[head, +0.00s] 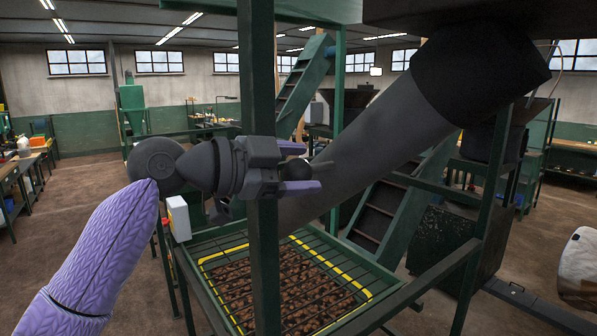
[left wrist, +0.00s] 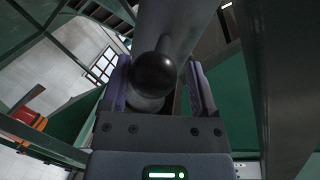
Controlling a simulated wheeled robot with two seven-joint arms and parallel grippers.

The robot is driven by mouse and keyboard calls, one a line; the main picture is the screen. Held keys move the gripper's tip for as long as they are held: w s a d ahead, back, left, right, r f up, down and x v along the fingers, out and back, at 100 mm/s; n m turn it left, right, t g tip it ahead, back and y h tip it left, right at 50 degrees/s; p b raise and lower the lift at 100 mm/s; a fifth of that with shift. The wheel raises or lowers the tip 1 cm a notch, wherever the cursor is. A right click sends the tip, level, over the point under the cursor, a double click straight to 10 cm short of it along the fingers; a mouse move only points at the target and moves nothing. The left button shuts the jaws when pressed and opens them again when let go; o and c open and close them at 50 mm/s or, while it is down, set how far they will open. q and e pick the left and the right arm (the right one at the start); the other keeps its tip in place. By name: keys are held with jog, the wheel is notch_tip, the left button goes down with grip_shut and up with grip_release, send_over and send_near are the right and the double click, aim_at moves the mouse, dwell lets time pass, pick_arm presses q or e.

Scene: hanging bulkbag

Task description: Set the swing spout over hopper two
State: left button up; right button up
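The swing spout (head: 385,135) is a long grey tube. It slants down from a dark collar at the upper right to a low end partly hidden behind a green post. A round black knob (left wrist: 154,74) on a stalk stands out from the spout. My left gripper (head: 302,172) is around the knob with its purple fingers apart, and a gap shows beside the knob in the left wrist view (left wrist: 160,85). Below the spout's low end is a hopper (head: 222,249) with a yellow-edged grate over brown lumps. I see no number on it. My right gripper is out of view.
Green frame rails (head: 440,283) run around the hopper. A green inclined conveyor (head: 385,208) stands behind the spout. Open floor lies at the left (head: 50,245).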

pick_arm(q)
jog(key=shift+o, duration=1.2)
jog(key=shift+w+a+f, duration=0.1)
jog(key=shift+a, duration=0.2)
jog(key=b+v, duration=0.3)
jog(key=v, duration=0.6)
jog(key=shift+s+a+b, duration=0.15)
jog(key=shift+s+b, duration=0.1)
jog(key=shift+b, duration=0.05)
